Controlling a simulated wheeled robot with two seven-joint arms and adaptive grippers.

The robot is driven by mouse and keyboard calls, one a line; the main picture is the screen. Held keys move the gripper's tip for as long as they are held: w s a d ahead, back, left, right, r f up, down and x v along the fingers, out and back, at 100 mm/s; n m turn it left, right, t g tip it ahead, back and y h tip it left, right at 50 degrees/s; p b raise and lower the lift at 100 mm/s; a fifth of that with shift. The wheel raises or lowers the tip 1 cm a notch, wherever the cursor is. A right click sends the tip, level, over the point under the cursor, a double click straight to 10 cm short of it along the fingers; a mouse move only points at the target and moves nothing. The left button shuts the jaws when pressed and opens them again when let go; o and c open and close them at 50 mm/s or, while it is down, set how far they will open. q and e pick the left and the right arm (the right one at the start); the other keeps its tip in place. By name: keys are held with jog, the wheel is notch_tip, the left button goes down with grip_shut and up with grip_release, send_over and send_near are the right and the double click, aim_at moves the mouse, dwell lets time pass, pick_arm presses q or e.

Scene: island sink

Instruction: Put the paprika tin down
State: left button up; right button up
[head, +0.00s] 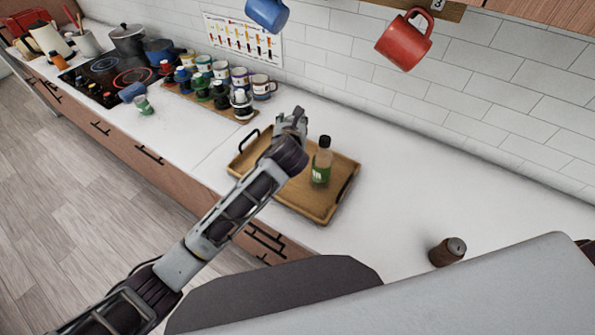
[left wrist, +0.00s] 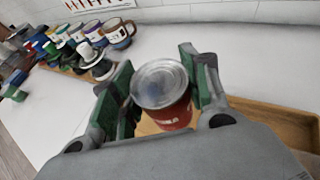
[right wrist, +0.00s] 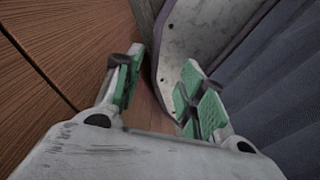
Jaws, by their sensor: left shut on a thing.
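The paprika tin (left wrist: 163,95), red with a silver lid, sits between the fingers of my left gripper (left wrist: 160,92) in the left wrist view. My left gripper is shut on it. In the head view the left gripper (head: 291,120) is over the back left part of the wooden tray (head: 300,204), and the tin is hidden there. I cannot tell whether the tin touches the tray. My right gripper (right wrist: 160,92) shows in the right wrist view with its fingers apart and nothing between them, beside a wooden panel.
A green-labelled bottle (head: 322,163) with a black cap stands on the tray. A rack of mugs and jars (head: 215,93) is to the left. A brown shaker (head: 447,251) stands at right. A red mug (head: 404,40) hangs above.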

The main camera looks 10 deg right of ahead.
pick_arm(q)
jog(key=shift+s+d, duration=0.2)
jog(key=shift+d+r+h, duration=0.1)
jog(key=shift+h, duration=0.2)
jog(key=shift+d+r+m, duration=0.1)
jog(key=shift+m, duration=0.3)
jog(key=shift+f, duration=3.15)
jog(key=shift+f, duration=1.85)
jog(key=shift+f, duration=0.15)
